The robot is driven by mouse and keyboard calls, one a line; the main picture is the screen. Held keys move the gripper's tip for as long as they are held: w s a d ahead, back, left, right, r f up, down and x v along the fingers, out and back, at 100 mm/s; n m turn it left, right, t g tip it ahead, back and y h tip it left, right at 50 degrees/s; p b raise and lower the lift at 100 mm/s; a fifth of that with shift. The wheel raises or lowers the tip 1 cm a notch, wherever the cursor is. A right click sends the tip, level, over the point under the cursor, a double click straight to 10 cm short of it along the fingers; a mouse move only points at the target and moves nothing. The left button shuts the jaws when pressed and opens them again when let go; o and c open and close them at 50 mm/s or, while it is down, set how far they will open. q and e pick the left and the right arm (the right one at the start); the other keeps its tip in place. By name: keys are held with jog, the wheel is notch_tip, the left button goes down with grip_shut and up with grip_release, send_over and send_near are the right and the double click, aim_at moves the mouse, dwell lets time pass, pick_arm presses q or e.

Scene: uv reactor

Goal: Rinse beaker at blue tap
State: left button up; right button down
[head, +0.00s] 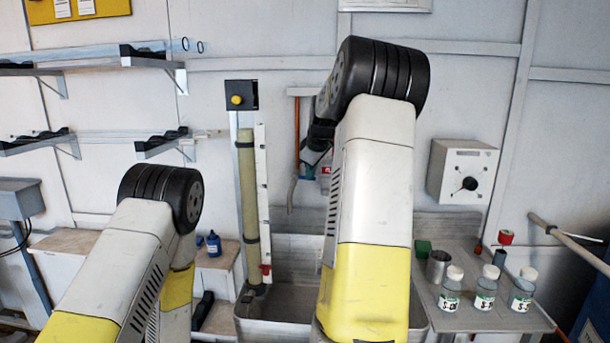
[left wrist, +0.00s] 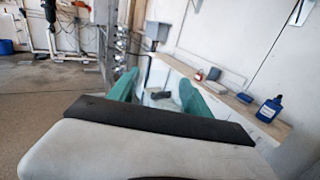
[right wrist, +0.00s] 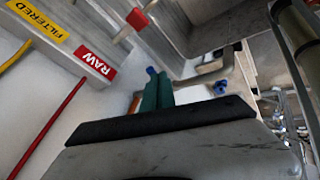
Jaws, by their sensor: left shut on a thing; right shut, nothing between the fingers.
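My left gripper (left wrist: 160,92) shows in the left wrist view with its two green fingers apart and a pale, clear thing between them, which looks like the beaker (left wrist: 158,88). Its outline is faint. In the head view my left arm hides this gripper and what it holds. My right gripper (right wrist: 157,88) has its green fingers shut together with nothing between them. A small blue part (right wrist: 150,71), seemingly of the blue tap, shows at its fingertips; I cannot tell whether they touch. In the head view the right gripper is small and dark beside the wall pipes, partly behind my arm.
A steel sink (head: 287,302) stands below the taps, partly behind my right arm. A metal cup (head: 438,266) and several labelled bottles (head: 485,290) stand on the right counter. A blue bottle (head: 213,244) stands on the left bench. A red RAW label (right wrist: 97,65) is near my right gripper.

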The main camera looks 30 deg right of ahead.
jog(key=shift+w+d+f, duration=0.1)
jog(key=shift+w+d, duration=0.25)
jog(key=shift+d, duration=0.35)
jog(key=shift+a, duration=0.15)
